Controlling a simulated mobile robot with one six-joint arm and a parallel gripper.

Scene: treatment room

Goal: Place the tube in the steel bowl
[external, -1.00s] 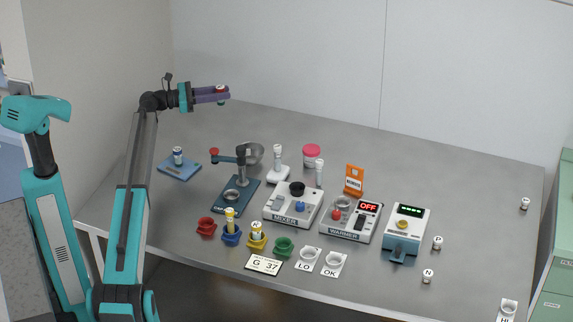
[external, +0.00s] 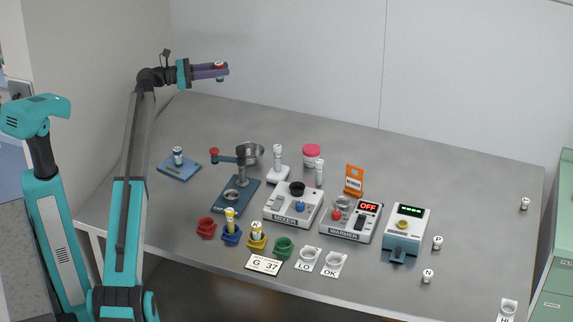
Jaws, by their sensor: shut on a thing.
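My gripper (external: 222,71) is raised high above the far left part of the table, shut on a small tube (external: 219,65) with a red cap and a green lower end. The gripper's fingers hide the tube's middle. The tube looks upright. The steel bowl (external: 257,151) stands on the table below and to the right of the gripper, behind the blue stand with a red-knobbed arm. The stand's upright hides part of the bowl. The inside of the bowl is hard to make out.
A blue plate with a small vial (external: 178,156) lies at left. The mixer (external: 293,205) and warmer (external: 350,217) fill the middle. Coloured cups stand in front, including a red cup (external: 207,228). A pink-lidded jar (external: 312,155) stands behind. The table's back left is clear.

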